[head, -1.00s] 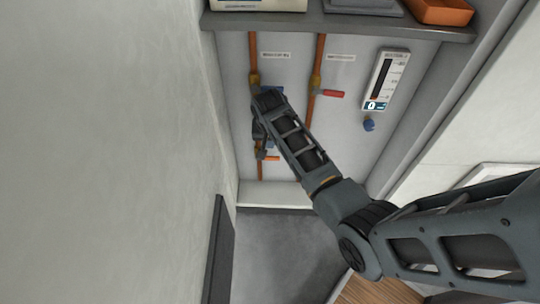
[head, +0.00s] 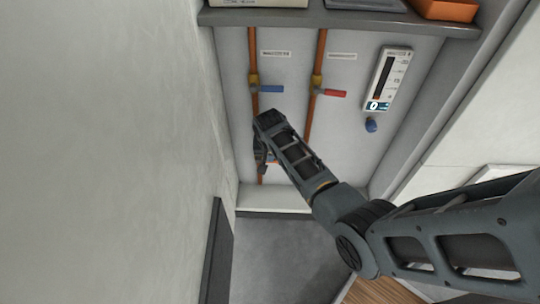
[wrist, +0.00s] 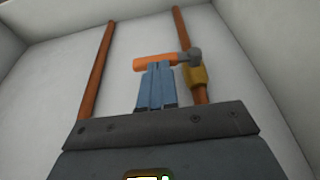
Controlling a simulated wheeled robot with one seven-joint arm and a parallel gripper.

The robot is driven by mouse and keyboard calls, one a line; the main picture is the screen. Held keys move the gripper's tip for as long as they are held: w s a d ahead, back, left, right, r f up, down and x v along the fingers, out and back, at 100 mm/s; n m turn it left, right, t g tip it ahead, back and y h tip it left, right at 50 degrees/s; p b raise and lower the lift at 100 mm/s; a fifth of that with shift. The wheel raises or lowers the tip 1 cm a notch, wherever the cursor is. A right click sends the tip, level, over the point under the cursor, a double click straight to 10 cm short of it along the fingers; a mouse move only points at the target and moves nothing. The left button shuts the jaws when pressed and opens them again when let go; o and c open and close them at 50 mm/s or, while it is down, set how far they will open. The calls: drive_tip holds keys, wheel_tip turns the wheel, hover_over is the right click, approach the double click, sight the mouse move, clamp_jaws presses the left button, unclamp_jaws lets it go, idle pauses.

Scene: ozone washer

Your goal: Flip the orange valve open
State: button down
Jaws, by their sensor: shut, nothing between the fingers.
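The orange valve handle (wrist: 153,62) shows in the wrist view. It lies crosswise from a grey hub, beside a yellow valve body (wrist: 196,76) on the right copper pipe (wrist: 202,94). My gripper (wrist: 156,70) is shut and empty, its fingertips at the edge of the orange handle. I cannot tell whether they touch it. In the head view my gripper (head: 261,160) is at the lower part of the left pipe (head: 254,60), and my arm hides the orange handle.
Higher on the wall panel are a blue valve handle (head: 270,89) and a red valve handle (head: 335,93). A gauge (head: 389,78) and a blue knob (head: 371,125) are to the right. A shelf (head: 340,20) juts out above. A pale wall (head: 110,150) stands close on the left.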

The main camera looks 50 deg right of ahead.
drive_tip(key=shift+s+d+f+t+y, duration=0.15)
drive_tip(key=shift+s+f+t+y, duration=0.1)
drive_tip(key=shift+t+y, duration=0.2)
wheel_tip(320, 180, down, 8)
drive_tip(key=m+t+y+b, duration=0.2)
drive_tip(key=t+y+b, duration=0.4)
drive_tip(key=t+b, duration=0.4)
drive_tip(key=shift+w+b, duration=0.2)
drive_tip(key=shift+b, duration=2.75)
drive_tip(key=shift+w+a+f+y, duration=0.15)
drive_tip(key=shift+a+y, duration=0.1)
